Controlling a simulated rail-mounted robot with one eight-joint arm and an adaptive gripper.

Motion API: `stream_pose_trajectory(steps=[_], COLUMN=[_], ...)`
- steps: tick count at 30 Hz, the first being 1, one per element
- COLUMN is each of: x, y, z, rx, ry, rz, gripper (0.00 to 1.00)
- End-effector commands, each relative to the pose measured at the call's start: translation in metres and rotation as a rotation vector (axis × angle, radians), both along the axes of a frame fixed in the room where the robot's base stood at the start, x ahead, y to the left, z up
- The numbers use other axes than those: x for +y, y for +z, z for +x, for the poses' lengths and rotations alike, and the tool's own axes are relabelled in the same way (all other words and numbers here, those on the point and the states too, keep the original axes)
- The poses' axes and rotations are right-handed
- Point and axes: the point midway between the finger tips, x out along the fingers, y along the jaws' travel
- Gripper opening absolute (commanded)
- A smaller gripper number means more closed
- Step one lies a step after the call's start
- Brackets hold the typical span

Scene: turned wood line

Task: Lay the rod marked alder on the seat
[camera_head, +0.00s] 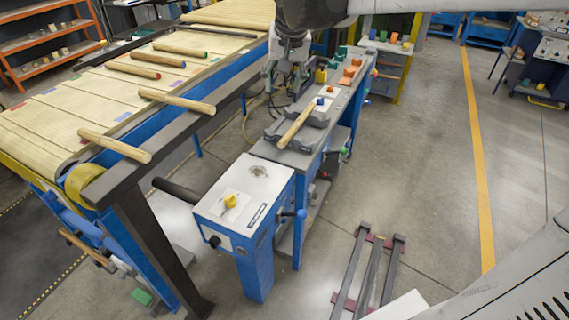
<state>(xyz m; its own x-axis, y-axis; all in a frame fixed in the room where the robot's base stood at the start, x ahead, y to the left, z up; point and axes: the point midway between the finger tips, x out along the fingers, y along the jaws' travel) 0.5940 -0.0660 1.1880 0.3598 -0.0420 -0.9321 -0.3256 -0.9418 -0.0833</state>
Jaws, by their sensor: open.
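Several turned wooden rods lie apart across the conveyor belt: a near rod (115,146), a second rod (177,102), a red-ended rod (132,69), a green-ended rod (180,50) and a far rod (205,27). No marking can be read, so I cannot tell which is alder.
The conveyor (60,125) has coloured tags and a dark side rail. The bench carries orange and green blocks (350,70) behind the cradle. Floor to the right is mostly clear; a low metal frame (370,270) stands there.

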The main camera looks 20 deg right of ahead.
Motion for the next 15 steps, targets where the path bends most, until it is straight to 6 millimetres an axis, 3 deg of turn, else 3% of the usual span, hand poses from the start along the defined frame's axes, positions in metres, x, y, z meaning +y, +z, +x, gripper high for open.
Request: stream_pose_trajectory(steps=[1,8,15], x=[0.007,0.031,0.050], y=[-0.001,-0.012,-0.040], z=[-0.018,-0.087,-0.156], rx=[-0.016,-0.083,-0.154], ry=[0.021,0.114,0.210], rz=[-0.006,-0.040,-0.077], gripper=[0.42,0.42,0.42])
